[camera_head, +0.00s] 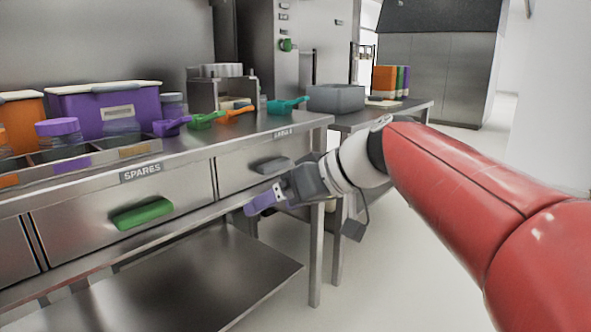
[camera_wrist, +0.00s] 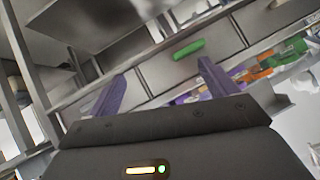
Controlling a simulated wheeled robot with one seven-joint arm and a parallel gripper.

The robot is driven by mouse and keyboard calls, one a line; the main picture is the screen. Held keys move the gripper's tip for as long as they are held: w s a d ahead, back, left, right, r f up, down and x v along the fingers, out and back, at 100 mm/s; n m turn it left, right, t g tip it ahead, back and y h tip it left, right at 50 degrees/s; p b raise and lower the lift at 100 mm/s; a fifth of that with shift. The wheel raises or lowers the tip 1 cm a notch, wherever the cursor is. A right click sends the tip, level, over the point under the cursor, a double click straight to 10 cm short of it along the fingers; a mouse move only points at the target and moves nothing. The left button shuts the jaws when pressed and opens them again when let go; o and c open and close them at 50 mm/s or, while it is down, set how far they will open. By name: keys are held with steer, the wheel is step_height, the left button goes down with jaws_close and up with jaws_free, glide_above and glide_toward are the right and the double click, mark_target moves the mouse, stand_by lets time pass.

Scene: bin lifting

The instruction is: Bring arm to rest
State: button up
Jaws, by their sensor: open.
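My gripper (camera_head: 264,202) has purple fingers and hangs in front of the steel workbench (camera_head: 197,158), beside its drawer fronts, at the end of my red and white arm. In the wrist view its two purple fingers (camera_wrist: 158,88) stand wide apart with nothing between them. The gripper is open and empty. The green drawer handle (camera_head: 142,213) lies to its left in the head view. The same green handle (camera_wrist: 188,49) shows beyond the fingers in the wrist view, with a gap between.
On the bench stand a purple bin (camera_head: 104,110), an orange bin (camera_head: 22,121), several coloured scoops (camera_head: 205,119) and a grey bin (camera_head: 336,97). A lower shelf (camera_head: 215,275) juts out below the drawers. Floor to the right of the bench is clear.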

steer(key=s+d+f+m+h+p, duration=0.2)
steer(key=s+d+f+m+h, duration=0.2)
steer(key=s+d+f, duration=0.3)
steer(key=s+d+f+m+t+h+p, duration=0.1)
steer(key=s+d+f+m+h+p, duration=0.2)
steer(key=s+d+f+h, duration=0.3)
steer(key=s+d+f+m, duration=0.1)
steer(key=s+d, duration=0.3)
steer(key=s, duration=0.1)
steer(key=shift+d+f+m, duration=0.2)
steer(key=shift+d+m, duration=0.1)
steer(key=shift+d, duration=0.1)
steer(key=shift+s, duration=0.1)
